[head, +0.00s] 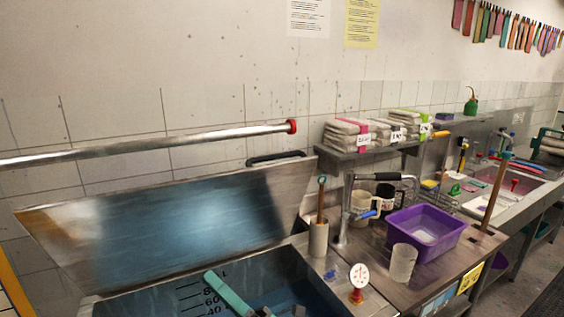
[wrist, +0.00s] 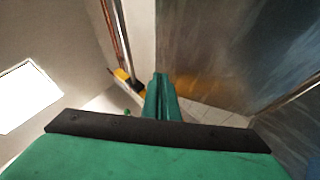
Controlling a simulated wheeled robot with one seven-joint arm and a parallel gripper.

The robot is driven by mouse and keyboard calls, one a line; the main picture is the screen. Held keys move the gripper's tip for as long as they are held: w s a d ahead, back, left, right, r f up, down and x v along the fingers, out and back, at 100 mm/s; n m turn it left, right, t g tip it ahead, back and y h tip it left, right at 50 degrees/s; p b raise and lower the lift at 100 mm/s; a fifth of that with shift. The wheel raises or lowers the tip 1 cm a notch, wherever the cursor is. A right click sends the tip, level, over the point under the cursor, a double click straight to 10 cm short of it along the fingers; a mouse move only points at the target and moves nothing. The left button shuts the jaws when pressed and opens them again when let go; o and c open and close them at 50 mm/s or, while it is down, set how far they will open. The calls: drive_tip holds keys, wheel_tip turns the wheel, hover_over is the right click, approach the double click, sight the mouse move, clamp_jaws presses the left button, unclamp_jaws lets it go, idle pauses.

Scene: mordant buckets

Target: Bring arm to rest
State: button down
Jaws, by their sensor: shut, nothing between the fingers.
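My gripper (wrist: 161,80) shows in the wrist view as two green fingers pressed together, with nothing between them. Behind them a dark bar crosses the green gripper body. The fingers point into open space, with a brownish-grey metal surface to the right. In the head view a teal-green piece (head: 229,294) reaches over the open vat (head: 293,262) at the bottom; I cannot tell whether it is part of my arm.
The vat's lid (head: 170,235) stands raised against the tiled wall. A long metal bar (head: 150,146) runs above it. To the right, a counter holds a purple basin (head: 426,232), a clear beaker (head: 402,263) and mugs. Folded cloths (head: 347,134) lie on a wall shelf.

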drive_tip(key=s+d+f+m+t+h, duration=0.1)
drive_tip(key=s+d+f+m+h, duration=0.3)
drive_tip(key=s+f+m+h, duration=0.3)
drive_tip(key=s+d+f+m+t+h, duration=0.1)
drive_tip(key=s+d+f+m+h, duration=0.4)
drive_tip(key=s+f+m, duration=0.7)
drive_tip(key=s+d+f+m+t+h, duration=0.1)
drive_tip(key=s+d+f+m+h, duration=0.4)
drive_tip(key=s+f+m+h, duration=0.5)
drive_tip(key=s+m, duration=0.5)
drive_tip(key=s, duration=0.3)
drive_tip(key=shift+s+f+t, duration=0.2)
drive_tip(key=shift+s+t, duration=0.1)
drive_tip(key=shift+t, duration=0.1)
